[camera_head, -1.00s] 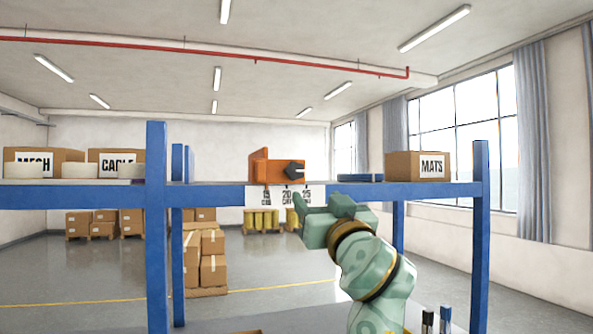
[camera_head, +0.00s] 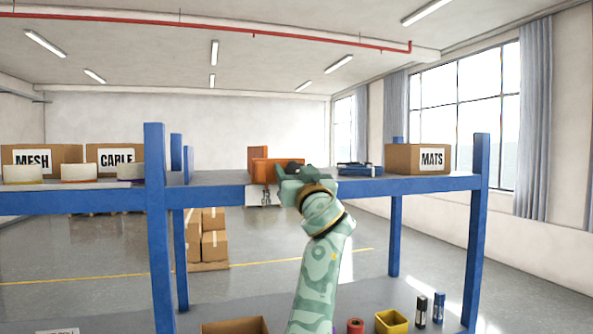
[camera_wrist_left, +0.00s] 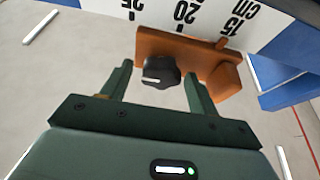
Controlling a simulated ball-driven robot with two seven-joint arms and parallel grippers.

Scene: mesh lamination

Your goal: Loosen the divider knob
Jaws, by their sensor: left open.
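The orange divider (camera_head: 257,158) stands on the blue shelf; it also shows in the wrist view (camera_wrist_left: 205,55). Its dark lobed knob (camera_wrist_left: 161,73) faces my left gripper. My left gripper (camera_head: 289,173) is in front of the divider. In the wrist view its two fingers are apart, one on each side of the knob, with visible gaps; I cannot tell how deep the knob sits between them. A white scale strip (camera_wrist_left: 193,16) marked 15, 20 and 25 cm lies beside the divider. My right gripper is out of view.
A MATS box (camera_head: 418,159) and flat dark blue items (camera_head: 358,169) are right of the divider. MESH (camera_head: 40,157) and CABLE (camera_head: 114,157) boxes stand left, beyond a blue post (camera_head: 157,220). A yellow bin (camera_head: 391,321) is on the lower shelf.

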